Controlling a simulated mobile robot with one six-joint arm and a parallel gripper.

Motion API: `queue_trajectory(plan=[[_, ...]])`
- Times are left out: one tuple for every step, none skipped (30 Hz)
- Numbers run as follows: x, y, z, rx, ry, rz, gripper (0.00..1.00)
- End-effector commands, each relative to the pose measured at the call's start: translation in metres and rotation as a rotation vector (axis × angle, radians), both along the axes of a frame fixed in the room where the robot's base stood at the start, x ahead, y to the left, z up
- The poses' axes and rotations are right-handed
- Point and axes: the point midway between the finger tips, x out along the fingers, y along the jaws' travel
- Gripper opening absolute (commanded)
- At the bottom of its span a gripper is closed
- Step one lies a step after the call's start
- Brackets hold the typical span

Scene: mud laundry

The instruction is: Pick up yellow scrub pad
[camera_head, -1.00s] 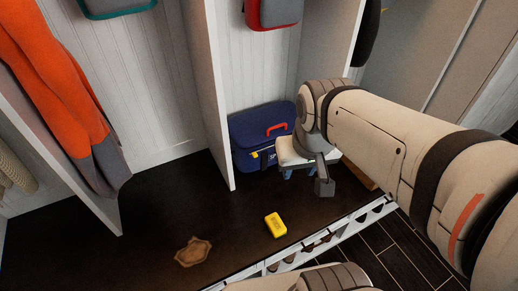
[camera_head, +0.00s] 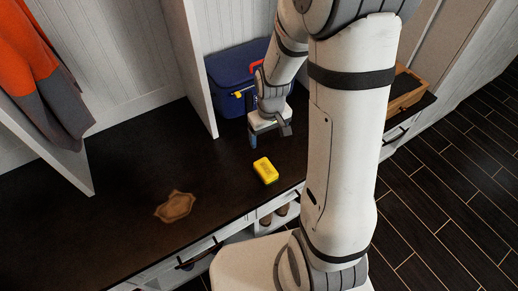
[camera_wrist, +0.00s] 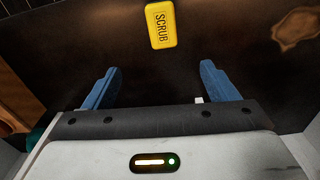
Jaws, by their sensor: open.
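The yellow scrub pad (camera_head: 265,170) lies on the dark bench top, near its front edge. In the wrist view the scrub pad (camera_wrist: 161,24) shows at the top centre with "SCRUB" printed on it. My gripper (camera_head: 269,139) is above the bench, behind the pad and apart from it. In the wrist view my gripper's blue fingers (camera_wrist: 161,80) are spread wide with nothing between them. The pad is beyond the fingertips, roughly in line with the gap.
A dark blue bag (camera_head: 230,70) with a red handle stands behind my gripper. A brown stain-like patch (camera_head: 175,207) is on the bench to the left. A wooden tray (camera_head: 407,92) is at the right. White dividers (camera_head: 200,90) rise from the bench.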

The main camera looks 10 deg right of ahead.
Motion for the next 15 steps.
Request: queue_trajectory(plan=[[0.003,0.000,-0.041,0.000,0.022,0.016,0.80],[0.005,0.000,-0.055,-0.001,0.029,0.024,0.80],[0.007,0.000,-0.071,-0.001,0.034,0.034,0.80],[0.009,0.000,-0.081,-0.001,0.040,0.042,0.80],[0.010,0.000,-0.090,-0.001,0.043,0.048,0.80],[0.011,0.000,-0.100,-0.001,0.048,0.055,0.80],[0.011,0.000,-0.107,-0.001,0.051,0.059,0.80],[0.012,0.000,-0.112,-0.001,0.053,0.062,0.80],[0.012,0.000,-0.117,-0.001,0.054,0.066,0.80],[0.012,0.000,-0.120,-0.001,0.055,0.069,0.80],[0.012,0.001,-0.124,-0.001,0.057,0.070,0.80],[0.012,0.001,-0.128,-0.002,0.058,0.072,0.80],[0.012,0.001,-0.131,-0.002,0.057,0.072,0.80],[0.012,0.001,-0.135,-0.002,0.057,0.073,0.80],[0.012,0.001,-0.139,-0.001,0.058,0.073,0.80]])
